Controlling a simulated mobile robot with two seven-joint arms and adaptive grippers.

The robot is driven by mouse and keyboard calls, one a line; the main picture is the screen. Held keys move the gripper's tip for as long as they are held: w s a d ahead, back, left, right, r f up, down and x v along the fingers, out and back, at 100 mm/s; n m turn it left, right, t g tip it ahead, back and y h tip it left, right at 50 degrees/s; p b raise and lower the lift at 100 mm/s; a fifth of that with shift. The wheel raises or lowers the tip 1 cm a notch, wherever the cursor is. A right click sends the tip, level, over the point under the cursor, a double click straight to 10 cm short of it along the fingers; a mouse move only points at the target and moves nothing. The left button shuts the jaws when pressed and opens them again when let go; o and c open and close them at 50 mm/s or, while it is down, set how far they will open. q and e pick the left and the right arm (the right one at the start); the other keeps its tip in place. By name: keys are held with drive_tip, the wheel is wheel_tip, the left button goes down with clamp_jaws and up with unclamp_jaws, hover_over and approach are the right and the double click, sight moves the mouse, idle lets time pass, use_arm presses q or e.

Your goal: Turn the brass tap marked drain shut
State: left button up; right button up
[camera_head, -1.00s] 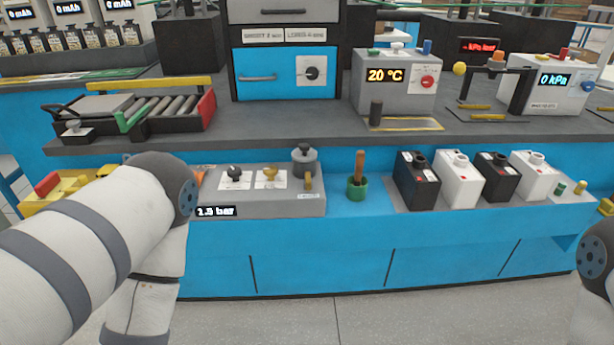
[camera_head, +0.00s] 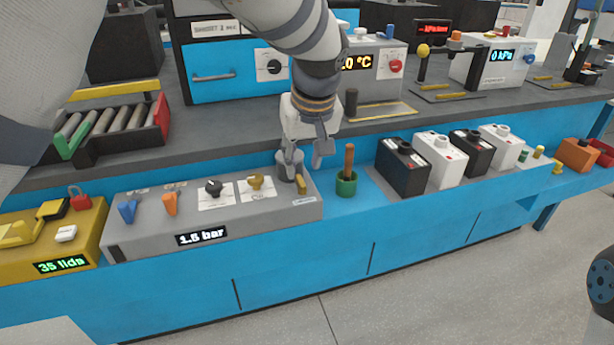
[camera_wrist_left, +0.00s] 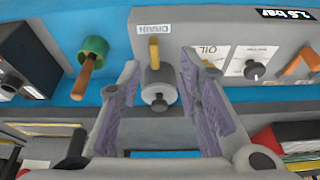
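The brass drain tap (camera_head: 301,184) is a small yellow lever at the right end of the grey panel (camera_head: 140,235). In the left wrist view the tap (camera_wrist_left: 154,52) stands just below the label DRAIN (camera_wrist_left: 154,28), in front of a grey cylinder with a dark knob (camera_wrist_left: 158,88). My left gripper (camera_head: 306,160) is open and empty above that end of the panel. In the left wrist view its two fingers (camera_wrist_left: 160,75) are spread on either side of the cylinder and tap. Contact cannot be told. My right gripper is not in view.
A brass knob (camera_head: 256,184) and a black knob (camera_head: 213,188) sit left of the tap. A green cup with a brown handle (camera_head: 346,184) stands close on the right. Black and white batteries (camera_head: 437,160) stand farther right. A dark shelf (camera_head: 380,125) runs behind.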

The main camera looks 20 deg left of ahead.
sight(301, 180)
use_arm(q)
drive_tip(key=x, duration=0.3)
drive_tip(key=w+b+x, duration=0.1)
drive_tip(key=x, duration=0.2)
drive_tip(key=w+x, duration=0.1)
drive_tip(key=x, duration=0.2)
drive_tip(key=shift+a+r, duration=0.1)
drive_tip(key=shift+r, duration=0.1)
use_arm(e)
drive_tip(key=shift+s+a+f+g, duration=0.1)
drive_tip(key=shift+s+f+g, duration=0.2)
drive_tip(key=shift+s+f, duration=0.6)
use_arm(q)
clamp_jaws()
